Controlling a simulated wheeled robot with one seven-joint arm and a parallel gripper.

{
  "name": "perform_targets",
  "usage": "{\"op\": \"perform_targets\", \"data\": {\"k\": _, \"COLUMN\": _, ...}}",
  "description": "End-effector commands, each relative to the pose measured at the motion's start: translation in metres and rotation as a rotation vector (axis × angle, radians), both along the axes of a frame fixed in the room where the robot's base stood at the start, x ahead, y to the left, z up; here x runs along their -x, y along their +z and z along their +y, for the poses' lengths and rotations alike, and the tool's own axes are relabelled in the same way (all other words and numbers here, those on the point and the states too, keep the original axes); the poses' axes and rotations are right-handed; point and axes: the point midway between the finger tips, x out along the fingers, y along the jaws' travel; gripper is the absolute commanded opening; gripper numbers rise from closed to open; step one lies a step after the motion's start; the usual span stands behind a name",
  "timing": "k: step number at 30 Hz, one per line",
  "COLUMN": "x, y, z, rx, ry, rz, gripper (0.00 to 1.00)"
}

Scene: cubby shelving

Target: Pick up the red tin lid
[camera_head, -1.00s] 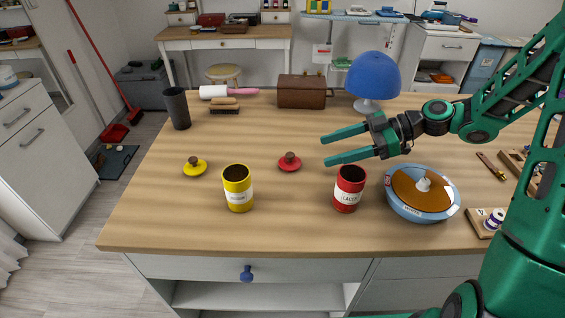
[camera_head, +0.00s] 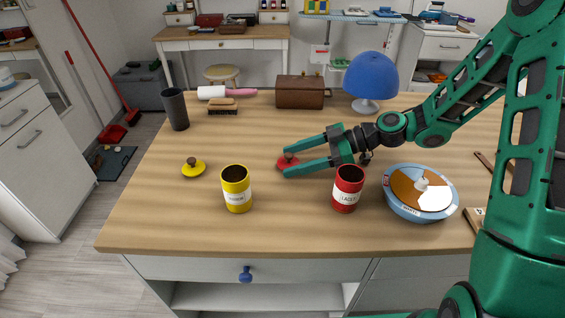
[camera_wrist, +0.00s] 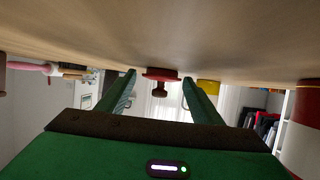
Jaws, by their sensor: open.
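The red tin lid (camera_head: 287,163), with a dark brown knob, lies on the wooden table in the head view, partly hidden by my gripper's fingers. My gripper (camera_head: 286,162) is open, low over the table, its two green fingertips at either side of the lid. In the wrist view the red lid (camera_wrist: 161,75) and its knob show between the fingertips of my gripper (camera_wrist: 158,78), a little beyond them. I cannot tell whether the fingers touch it. The open red tin (camera_head: 348,189) stands upright, right of and nearer than the lid.
A yellow tin (camera_head: 237,188) and its yellow lid (camera_head: 193,168) are to the left. A brown box (camera_head: 300,92) and a blue lamp (camera_head: 371,77) stand behind. The table's left front is clear.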

Motion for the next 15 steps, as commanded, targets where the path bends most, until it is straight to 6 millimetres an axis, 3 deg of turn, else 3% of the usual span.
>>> {"op": "perform_targets", "data": {"k": 5, "x": 0.0, "y": 0.0, "z": -0.0001, "rx": 0.0, "ry": 0.0, "rz": 0.0, "gripper": 0.6}}
{"op": "perform_targets", "data": {"k": 9, "x": 0.0, "y": 0.0001, "z": -0.0003, "rx": 0.0, "ry": 0.0, "rz": 0.0, "gripper": 0.27}}
{"op": "perform_targets", "data": {"k": 15, "x": -0.0001, "y": 0.0002, "z": -0.0002, "rx": 0.0, "ry": 0.0, "rz": 0.0, "gripper": 0.26}}
